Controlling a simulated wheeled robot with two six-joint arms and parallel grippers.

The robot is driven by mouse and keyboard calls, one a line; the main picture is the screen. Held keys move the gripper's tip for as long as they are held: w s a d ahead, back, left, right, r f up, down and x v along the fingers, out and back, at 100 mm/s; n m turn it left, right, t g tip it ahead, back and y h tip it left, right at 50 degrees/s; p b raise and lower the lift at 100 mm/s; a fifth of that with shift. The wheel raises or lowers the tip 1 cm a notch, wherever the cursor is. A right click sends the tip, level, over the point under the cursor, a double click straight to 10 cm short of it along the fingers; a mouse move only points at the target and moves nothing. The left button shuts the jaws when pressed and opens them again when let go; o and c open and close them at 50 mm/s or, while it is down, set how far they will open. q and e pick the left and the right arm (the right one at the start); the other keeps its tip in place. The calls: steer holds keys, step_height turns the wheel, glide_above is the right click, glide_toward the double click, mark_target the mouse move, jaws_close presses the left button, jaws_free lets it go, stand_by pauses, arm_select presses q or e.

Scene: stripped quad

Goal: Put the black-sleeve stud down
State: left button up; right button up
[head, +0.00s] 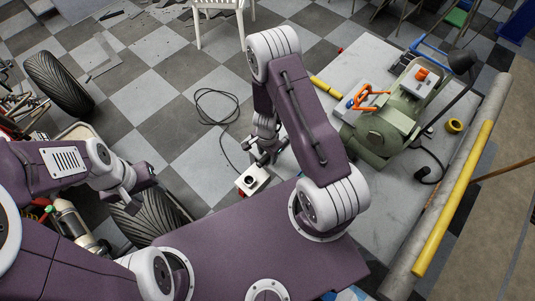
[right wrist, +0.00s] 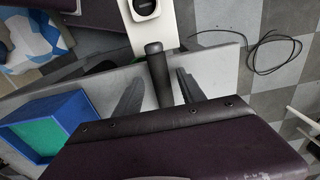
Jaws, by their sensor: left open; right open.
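The black-sleeve stud (right wrist: 158,72) shows in the right wrist view as a dark cylinder between the two fingers of my right gripper (right wrist: 158,95). The fingers are spread, with visible gaps on both sides of it. In the head view my right gripper (head: 266,148) hangs below the forearm, near a white block with a round black top (head: 252,181). The block also shows in the right wrist view (right wrist: 140,38), just beyond the stud. I cannot make out the stud clearly in the head view. My left gripper (head: 145,178) is open at the left, above a tyre, apart from the block.
A tyre (head: 152,222) lies below my left gripper; another tyre (head: 58,82) is at the far left. A green machine (head: 385,135) stands on a pale slab at the right, beside a yellow pipe (head: 453,200). A black cable (head: 215,103) lies on open checkered floor.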

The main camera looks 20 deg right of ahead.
step_height(320, 180, up, 22)
steer(key=w+a+f+n+y+p, duration=0.1)
steer(key=a+n+p, duration=0.3)
steer(key=p, duration=0.7)
steer(key=s+d+r+n+t, duration=0.1)
steer(key=s+r+n, duration=0.35)
steer(key=r, duration=0.25)
steer(key=s+d+r+n, duration=0.2)
steer(key=s+r+n, duration=0.25)
steer(key=r, duration=0.25)
step_height(320, 180, down, 14)
steer(key=w+b, duration=0.1)
steer(key=b, duration=1.2)
steer(key=shift+a+h, duration=0.3)
